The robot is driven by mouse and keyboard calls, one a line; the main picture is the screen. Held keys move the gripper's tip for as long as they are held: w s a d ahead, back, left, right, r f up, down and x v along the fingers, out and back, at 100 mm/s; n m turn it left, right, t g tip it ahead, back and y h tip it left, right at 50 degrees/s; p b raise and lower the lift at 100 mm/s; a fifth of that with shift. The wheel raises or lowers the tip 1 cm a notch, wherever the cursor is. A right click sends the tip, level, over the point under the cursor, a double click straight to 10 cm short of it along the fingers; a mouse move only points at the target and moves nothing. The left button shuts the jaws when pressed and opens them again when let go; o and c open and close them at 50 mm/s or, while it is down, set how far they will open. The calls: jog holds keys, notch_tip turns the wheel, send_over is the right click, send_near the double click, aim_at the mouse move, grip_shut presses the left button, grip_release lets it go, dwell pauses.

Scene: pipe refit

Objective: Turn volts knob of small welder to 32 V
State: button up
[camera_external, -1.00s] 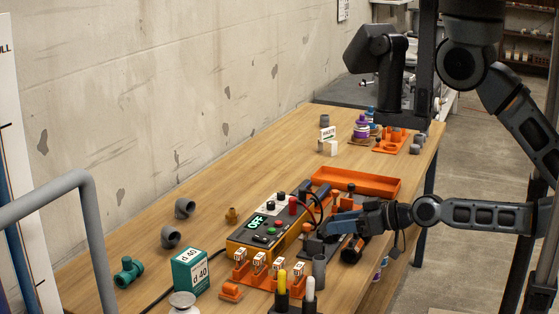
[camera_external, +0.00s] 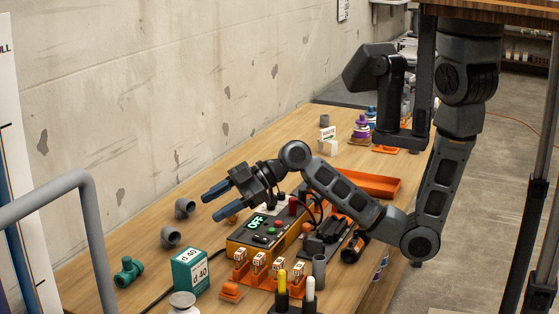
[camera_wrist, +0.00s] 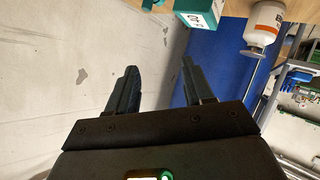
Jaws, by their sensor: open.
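The small welder (camera_external: 250,243) is a yellow and black box on the workbench, its green display reading OFF. Red and green buttons and dark knobs show on its top panel. I cannot tell which knob is volts, and its setting is not readable. My gripper (camera_external: 214,202) is open and empty, in the air above and to the left of the welder, its fingers pointing left. My wrist and forearm pass over the welder's far end and hide part of it. In the wrist view my two fingers (camera_wrist: 158,80) are apart with nothing between them, and the welder does not show.
A teal d 40 box (camera_external: 190,272) stands left of the welder, with grey pipe elbows (camera_external: 171,236) behind it. Orange holders (camera_external: 259,273) and yellow and white sticks (camera_external: 282,282) stand in front. An orange tray (camera_external: 368,185) lies beyond. A white canister (camera_wrist: 265,22) shows in the wrist view.

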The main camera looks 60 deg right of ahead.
jog(key=d+n+g+h+b, duration=0.1)
jog(key=d+n+g+h, duration=0.2)
jog(key=d, duration=0.5)
jog(key=d+f+n+g+h, duration=0.1)
jog(key=d+n+g+h, duration=0.2)
jog(key=d, duration=0.6)
jog(key=d+f+n+g+h+b, duration=0.1)
jog(key=d+n+g+h, duration=0.1)
jog(key=d+n, duration=0.3)
jog(key=shift+s+d+f+g+h+b, duration=0.1)
jog(key=shift+d+g+h, duration=0.1)
jog(key=shift+d, duration=0.4)
jog(key=shift+s+d+g+h+b, duration=0.1)
jog(key=shift+d+h+b, duration=0.1)
jog(key=shift+d, duration=0.35)
jog(key=shift+s+d+f+g+h+b, duration=0.1)
jog(key=shift+d+h, duration=0.1)
jog(key=shift+d, duration=0.4)
jog(key=shift+s+d+f, duration=0.1)
jog(key=shift+d, duration=0.1)
notch_tip(320, 180, down, 7)
jog(key=shift+f+b, duration=0.2)
jog(key=shift+b, duration=0.45)
grip_shut()
